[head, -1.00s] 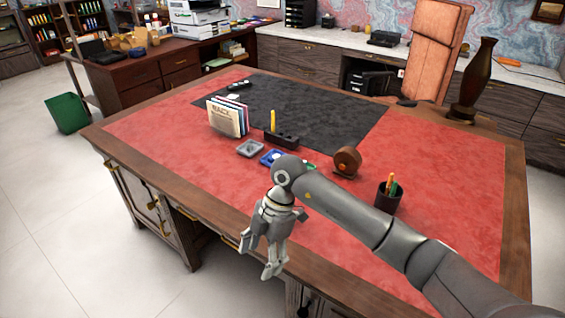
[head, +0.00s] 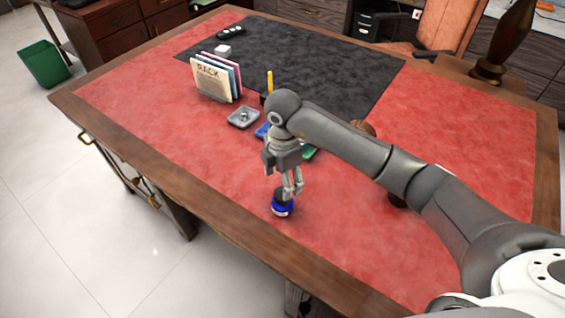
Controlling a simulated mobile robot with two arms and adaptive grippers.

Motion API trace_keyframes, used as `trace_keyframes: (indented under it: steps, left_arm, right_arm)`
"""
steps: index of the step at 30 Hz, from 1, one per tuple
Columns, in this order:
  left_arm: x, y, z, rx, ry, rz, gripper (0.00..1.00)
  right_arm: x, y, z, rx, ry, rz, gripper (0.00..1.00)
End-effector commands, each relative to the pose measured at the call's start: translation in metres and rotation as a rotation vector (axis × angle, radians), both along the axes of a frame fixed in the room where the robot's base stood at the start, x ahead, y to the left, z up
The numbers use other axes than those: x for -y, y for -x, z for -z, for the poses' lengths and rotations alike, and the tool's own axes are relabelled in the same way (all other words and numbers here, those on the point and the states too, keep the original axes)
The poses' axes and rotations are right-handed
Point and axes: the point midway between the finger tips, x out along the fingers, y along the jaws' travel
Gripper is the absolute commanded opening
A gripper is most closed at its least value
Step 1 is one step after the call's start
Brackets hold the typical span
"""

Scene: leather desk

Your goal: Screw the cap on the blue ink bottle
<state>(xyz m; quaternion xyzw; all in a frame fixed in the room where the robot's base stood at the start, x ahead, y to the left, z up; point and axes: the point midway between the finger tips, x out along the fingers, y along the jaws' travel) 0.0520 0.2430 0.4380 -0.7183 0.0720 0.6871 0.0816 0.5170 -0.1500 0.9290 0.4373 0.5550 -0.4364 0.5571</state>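The blue ink bottle (head: 282,209) stands upright on the red leather near the desk's front edge, with a white patch on its side. A dark cap-like top (head: 278,195) shows above the blue; I cannot tell whether it is seated or screwed tight. My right gripper (head: 292,191) points down right at the top of the bottle, its fingers close together. The fingers overlap the dark top in the picture, and I cannot tell whether they grip it. My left gripper is not in view.
A grey square tray (head: 243,117) lies behind the bottle, with a blue item (head: 262,131) and a green item (head: 310,152) partly hidden by my arm. A letter rack (head: 214,80) stands farther back. The red leather left of the bottle is clear.

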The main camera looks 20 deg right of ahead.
Motion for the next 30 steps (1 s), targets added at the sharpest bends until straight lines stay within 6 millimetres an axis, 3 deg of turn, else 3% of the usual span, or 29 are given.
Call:
trace_keyframes:
  steps: [6, 11, 14, 22, 30]
  left_arm:
    - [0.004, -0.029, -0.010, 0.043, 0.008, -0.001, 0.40]
    - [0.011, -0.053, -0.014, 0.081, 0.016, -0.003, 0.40]
    - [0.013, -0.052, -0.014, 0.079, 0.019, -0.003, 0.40]
    - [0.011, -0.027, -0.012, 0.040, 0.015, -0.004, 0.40]
    - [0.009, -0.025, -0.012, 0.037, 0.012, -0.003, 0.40]
  right_arm:
    - [0.000, 0.001, 0.037, -0.003, 0.000, -0.001, 0.69]
    - [0.000, 0.000, 0.053, -0.001, -0.001, -0.001, 0.69]
    - [0.000, 0.000, 0.058, 0.000, 0.000, -0.001, 0.69]
    - [0.000, 0.000, 0.060, 0.001, -0.001, -0.002, 0.69]
    - [0.000, 0.000, 0.060, 0.001, -0.001, -0.002, 0.37]
